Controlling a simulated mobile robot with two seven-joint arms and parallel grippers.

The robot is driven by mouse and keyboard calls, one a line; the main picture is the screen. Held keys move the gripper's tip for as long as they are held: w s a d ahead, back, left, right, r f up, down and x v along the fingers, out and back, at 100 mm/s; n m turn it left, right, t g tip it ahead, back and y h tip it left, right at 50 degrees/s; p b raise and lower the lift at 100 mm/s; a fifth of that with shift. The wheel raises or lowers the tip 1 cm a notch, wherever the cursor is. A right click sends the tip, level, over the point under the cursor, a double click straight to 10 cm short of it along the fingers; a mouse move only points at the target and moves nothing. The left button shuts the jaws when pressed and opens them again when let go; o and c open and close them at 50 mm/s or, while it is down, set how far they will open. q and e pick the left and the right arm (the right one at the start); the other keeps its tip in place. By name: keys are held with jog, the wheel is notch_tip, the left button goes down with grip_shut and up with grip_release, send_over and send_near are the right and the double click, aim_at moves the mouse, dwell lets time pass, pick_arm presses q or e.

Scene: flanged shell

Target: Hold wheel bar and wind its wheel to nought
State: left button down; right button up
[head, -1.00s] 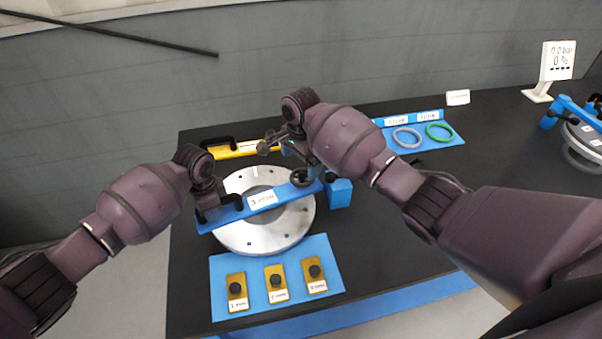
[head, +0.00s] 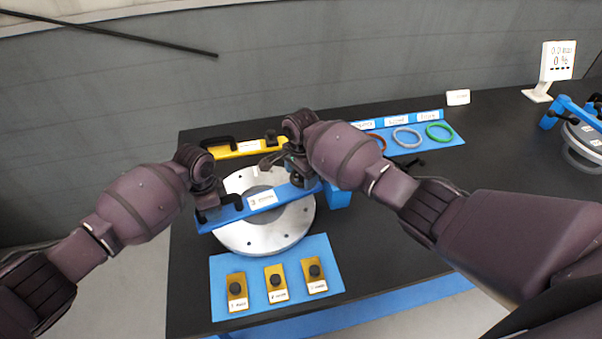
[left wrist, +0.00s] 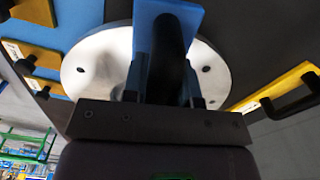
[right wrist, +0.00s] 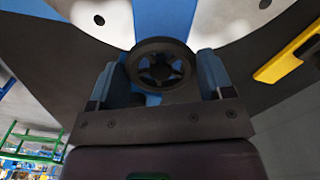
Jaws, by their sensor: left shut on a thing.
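The blue wheel bar (head: 235,210), with a white label marked 3, lies across the round metal flange (head: 262,238). My left gripper (head: 205,203) is shut on the black handle (left wrist: 172,62) at the bar's left end. The small black handwheel (left wrist: 0,0) is not visible in the left wrist view; in the right wrist view the handwheel (right wrist: 160,68) sits between the blue fingers. My right gripper (right wrist: 162,80) is open around the wheel, with a gap on each side. In the head view my right gripper (head: 298,175) is over the bar's right end and partly hides the wheel.
A yellow bar (head: 228,153) with a black handle lies behind the flange. A blue mat (head: 225,265) in front carries yellow labelled blocks. Coloured rings lie on a blue tray (head: 450,140) at back right. A display (head: 558,60) reads 0.0 bar, 0 %.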

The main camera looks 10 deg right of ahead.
jog(key=shift+c, duration=1.2)
